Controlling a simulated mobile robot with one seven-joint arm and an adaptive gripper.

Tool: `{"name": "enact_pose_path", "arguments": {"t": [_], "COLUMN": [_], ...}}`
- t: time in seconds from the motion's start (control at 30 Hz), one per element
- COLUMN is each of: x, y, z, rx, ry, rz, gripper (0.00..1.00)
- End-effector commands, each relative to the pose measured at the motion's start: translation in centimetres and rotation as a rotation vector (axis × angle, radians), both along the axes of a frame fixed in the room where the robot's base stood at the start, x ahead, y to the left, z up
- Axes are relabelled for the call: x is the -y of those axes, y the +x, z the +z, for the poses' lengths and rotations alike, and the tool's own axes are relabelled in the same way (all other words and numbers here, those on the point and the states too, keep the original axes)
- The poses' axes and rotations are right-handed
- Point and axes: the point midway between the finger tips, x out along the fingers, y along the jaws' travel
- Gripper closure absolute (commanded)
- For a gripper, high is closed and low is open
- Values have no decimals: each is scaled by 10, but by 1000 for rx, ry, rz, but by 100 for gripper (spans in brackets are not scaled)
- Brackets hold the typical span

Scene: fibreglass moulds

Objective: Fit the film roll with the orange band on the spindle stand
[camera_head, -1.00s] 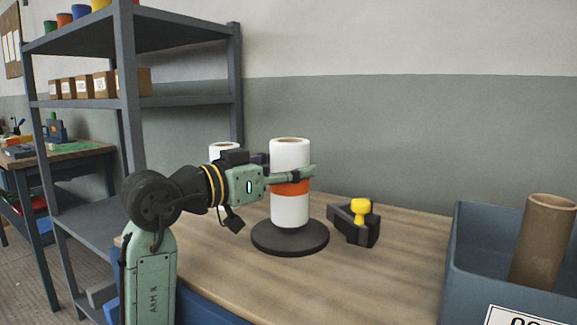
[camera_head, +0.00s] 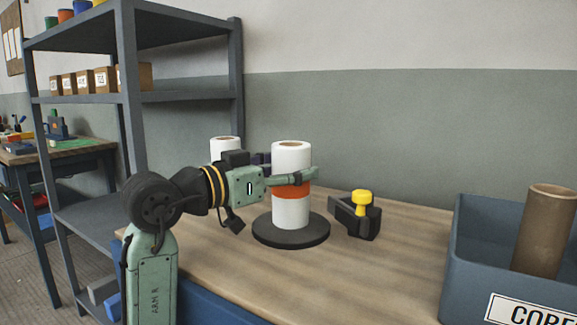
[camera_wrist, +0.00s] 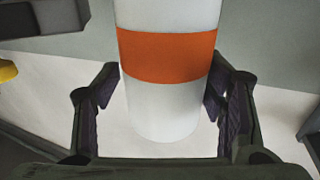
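The film roll with the orange band (camera_head: 291,213) is white and upright, over the round dark base of the spindle stand (camera_head: 264,236). In the wrist view, the fingers (camera_wrist: 164,85) flank the roll (camera_wrist: 167,108) on both sides. The roll's lower end is at or very slightly above the base; I cannot tell whether it touches. The spindle does not show; the roll hides the middle of the stand.
A second white roll (camera_head: 226,147) stands behind my gripper. A black tool with a yellow knob (camera_head: 361,203) lies right of the stand. A blue-grey bin (camera_head: 468,250) with a brown tube (camera_head: 545,235) stands at the right. Shelving (camera_head: 130,120) rises at left. The front worktop is clear.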

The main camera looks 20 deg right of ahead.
Motion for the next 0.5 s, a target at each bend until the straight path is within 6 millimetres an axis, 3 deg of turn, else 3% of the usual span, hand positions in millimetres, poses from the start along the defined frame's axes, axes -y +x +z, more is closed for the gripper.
{"name": "enact_pose_path", "arguments": {"t": [0.03, 0.17, 0.5], "x": [8, 8, 6], "y": [2, 3, 3], "z": [-8, -8, -8], "rx": [-16, -16, -17], "ry": [6, 6, 6], "rz": [-12, -11, -9], "gripper": [30, 22, 22]}}
